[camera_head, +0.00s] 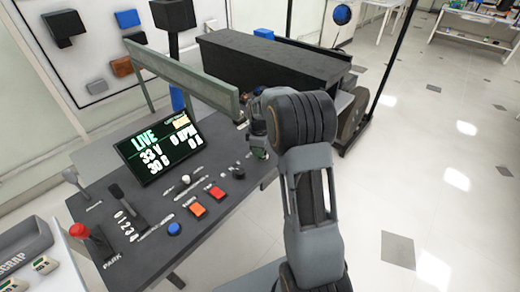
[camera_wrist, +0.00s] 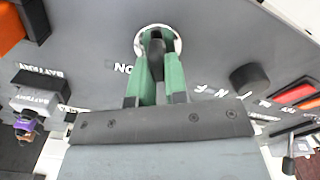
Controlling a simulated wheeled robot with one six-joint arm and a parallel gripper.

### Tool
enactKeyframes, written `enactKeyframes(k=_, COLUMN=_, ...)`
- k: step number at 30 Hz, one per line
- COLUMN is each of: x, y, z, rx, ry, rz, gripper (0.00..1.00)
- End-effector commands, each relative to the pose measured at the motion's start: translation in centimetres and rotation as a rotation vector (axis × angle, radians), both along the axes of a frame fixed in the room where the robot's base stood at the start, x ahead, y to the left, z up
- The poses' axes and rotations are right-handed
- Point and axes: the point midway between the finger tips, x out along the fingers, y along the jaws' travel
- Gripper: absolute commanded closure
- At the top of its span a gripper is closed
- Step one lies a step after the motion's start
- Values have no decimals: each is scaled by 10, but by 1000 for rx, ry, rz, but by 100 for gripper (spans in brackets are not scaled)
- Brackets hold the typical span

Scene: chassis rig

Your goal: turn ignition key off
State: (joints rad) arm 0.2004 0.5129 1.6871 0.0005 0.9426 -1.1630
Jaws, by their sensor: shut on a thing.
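The ignition key (camera_wrist: 156,45) has a dark head and sits in a round, pale-rimmed switch (camera_wrist: 176,45) on the dark grey panel in the wrist view. My gripper (camera_wrist: 159,72) has green fingers and is shut on the key head, one finger on each side. White lettering that reads like "ON" (camera_wrist: 123,68) lies just left of the switch. Other letters right of it are only partly readable. In the head view my gripper (camera_head: 258,146) is at the right end of the console, and my arm hides the key there.
The console (camera_head: 150,213) carries a screen (camera_head: 159,147) reading LIVE, 33 V, orange (camera_head: 197,209) and red (camera_head: 217,192) buttons, a blue button (camera_head: 174,229), knobs and levers. A long black box (camera_head: 275,60) stands behind. Open floor lies to the right.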

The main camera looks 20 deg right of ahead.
Motion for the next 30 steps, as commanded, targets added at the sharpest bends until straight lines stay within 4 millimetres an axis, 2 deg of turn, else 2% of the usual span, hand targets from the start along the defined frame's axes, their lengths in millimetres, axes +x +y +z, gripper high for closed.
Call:
enactKeyframes(k=11, x=1, y=-1, z=2, rx=-3, ry=-6, rz=7, gripper=100)
enactKeyframes(k=12, x=1, y=-1, z=2, rx=-3, ry=-6, rz=7, gripper=83)
enactKeyframes(k=19, x=1, y=0, z=1, rx=-2, ry=-3, rz=6, gripper=61)
enactKeyframes(k=26, x=1, y=1, z=1, rx=-1, ry=-2, rz=6, gripper=61)
enactKeyframes(k=30, x=1, y=1, z=9, rx=-1, ry=-3, rz=6, gripper=61)
